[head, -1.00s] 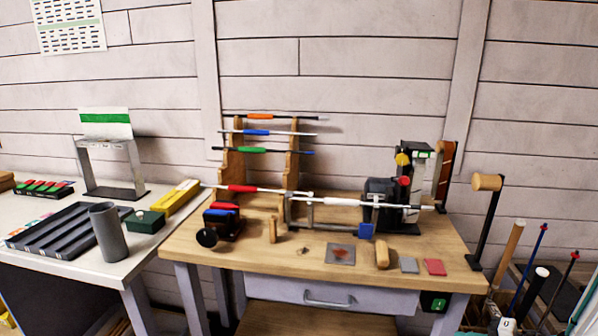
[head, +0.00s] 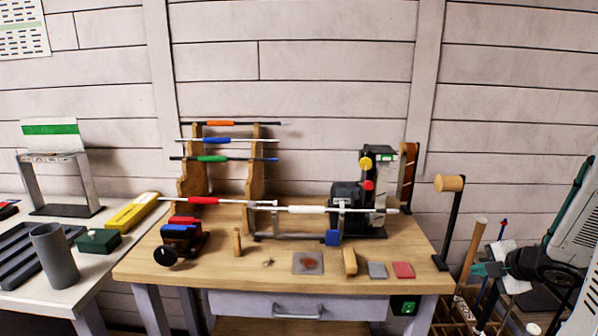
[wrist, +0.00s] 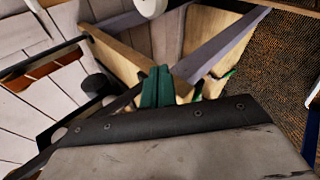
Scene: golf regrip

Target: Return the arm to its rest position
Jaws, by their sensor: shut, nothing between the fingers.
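My gripper (head: 487,269) shows at the right edge of the head view, to the right of the wooden workbench (head: 220,278) and apart from it. Its green fingers are shut and nothing is between them. My arm comes in from the right edge of the head view. In the wrist view my shut green fingers (wrist: 156,88) stand in the middle. Below them in that picture is a grey surface with a dark riveted edge, which I cannot name for sure.
The workbench carries a rack of clubs (head: 195,180), a white-gripped shaft (head: 305,209) and a machine (head: 375,190). A post with a wooden knob (head: 449,184) stands at its right end, near my gripper. A bin of clubs and sticks (head: 475,240) is around my gripper's area.

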